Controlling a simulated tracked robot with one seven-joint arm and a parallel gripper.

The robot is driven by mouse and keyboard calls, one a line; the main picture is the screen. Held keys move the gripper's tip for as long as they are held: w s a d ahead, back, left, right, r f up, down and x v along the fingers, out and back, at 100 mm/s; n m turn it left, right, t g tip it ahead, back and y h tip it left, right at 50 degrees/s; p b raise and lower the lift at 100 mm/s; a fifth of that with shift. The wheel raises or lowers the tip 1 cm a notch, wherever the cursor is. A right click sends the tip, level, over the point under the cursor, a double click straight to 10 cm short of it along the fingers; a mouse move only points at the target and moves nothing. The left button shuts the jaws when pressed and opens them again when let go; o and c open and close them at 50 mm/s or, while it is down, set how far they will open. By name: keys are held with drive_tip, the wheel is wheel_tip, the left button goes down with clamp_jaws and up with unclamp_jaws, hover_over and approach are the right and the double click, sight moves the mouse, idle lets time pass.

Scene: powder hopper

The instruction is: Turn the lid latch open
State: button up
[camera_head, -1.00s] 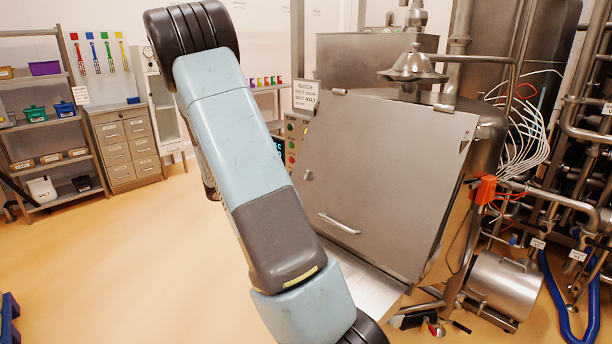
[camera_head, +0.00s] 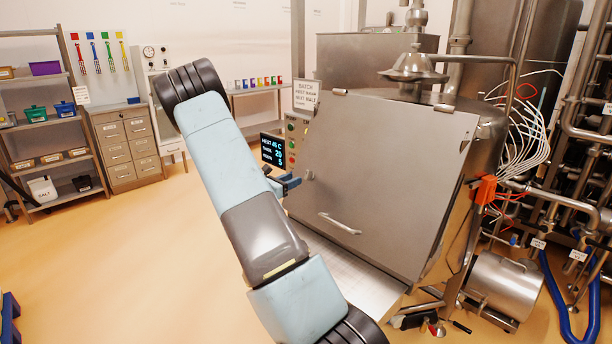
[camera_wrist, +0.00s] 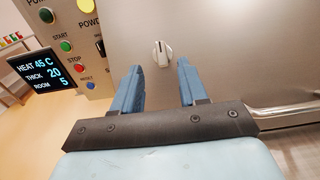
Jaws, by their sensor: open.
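The hopper lid (camera_head: 380,180) is a large flat steel panel, closed and sloping, with a bar handle (camera_head: 340,224) low on its face. The lid latch (camera_wrist: 162,53) is a small pale knob with a raised grip, upright or slightly tilted in the wrist view. It also shows small at the lid's left edge in the head view (camera_head: 309,175). My gripper (camera_wrist: 160,75) is open, its two blue fingers apart and empty. The latch appears between and beyond the fingertips, with no visible contact. In the head view my gripper (camera_head: 290,184) is just left of the latch.
A control panel with several buttons (camera_wrist: 66,46) and a display (camera_wrist: 41,70) stands left of the lid. A sign (camera_head: 306,95) is above it. Pipes and white cables (camera_head: 520,130) crowd the right side.

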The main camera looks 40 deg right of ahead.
sight(306, 174)
drive_tip(key=d, duration=0.7)
drive_tip(key=shift+w+d, duration=0.1)
drive_tip(key=shift+w, duration=0.2)
drive_tip(key=shift+c, duration=0.3)
